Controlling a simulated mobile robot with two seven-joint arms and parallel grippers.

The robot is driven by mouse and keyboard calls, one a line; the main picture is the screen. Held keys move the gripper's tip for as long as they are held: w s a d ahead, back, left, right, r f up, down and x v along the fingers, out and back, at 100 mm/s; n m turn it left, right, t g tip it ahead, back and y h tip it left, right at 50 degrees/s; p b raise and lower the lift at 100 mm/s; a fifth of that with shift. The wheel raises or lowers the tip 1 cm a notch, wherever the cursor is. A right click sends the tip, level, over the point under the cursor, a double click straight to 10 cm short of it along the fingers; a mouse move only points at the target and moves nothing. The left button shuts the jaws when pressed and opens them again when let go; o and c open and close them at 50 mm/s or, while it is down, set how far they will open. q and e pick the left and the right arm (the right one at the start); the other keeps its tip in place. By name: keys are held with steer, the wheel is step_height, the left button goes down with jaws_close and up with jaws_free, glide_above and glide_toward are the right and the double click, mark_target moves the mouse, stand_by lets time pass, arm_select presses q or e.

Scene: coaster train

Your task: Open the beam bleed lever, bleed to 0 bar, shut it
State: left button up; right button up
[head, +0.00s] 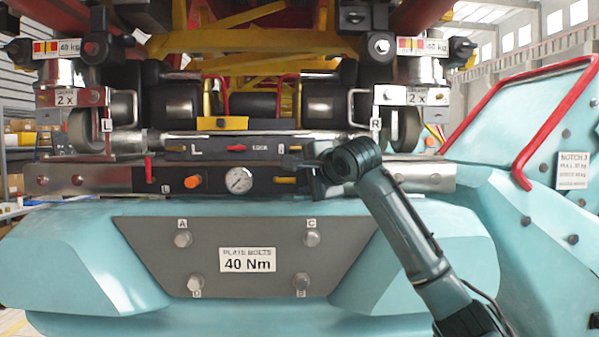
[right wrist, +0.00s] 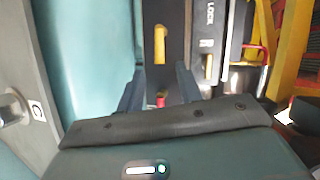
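The dark beam panel (head: 215,188) carries a round pressure gauge (head: 239,180), whose reading is too small to tell. A yellow lever (head: 285,180) lies roughly horizontal right of the gauge; no readable label confirms it as the bleed lever. My right gripper (head: 303,171) is at the panel just right of this lever. In the right wrist view the fingers (right wrist: 160,82) are apart, with the yellow lever (right wrist: 160,45) ahead of the gap and a small red part (right wrist: 161,101) between them. Contact cannot be told. My left gripper is out of view.
An orange knob (head: 193,182) and a red lever (head: 148,173) sit left of the gauge. Above is a LOCK strip with a red handle (head: 236,148) and a yellow one (head: 290,148). A bolted grey plate (head: 245,285) lies below. A red rail (head: 540,110) stands right.

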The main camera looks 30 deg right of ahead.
mark_target(286, 180)
steer(key=shift+p+x, duration=0.3)
steer(key=shift+x, duration=1.1)
steer(key=shift+c, duration=0.4)
jaws_close()
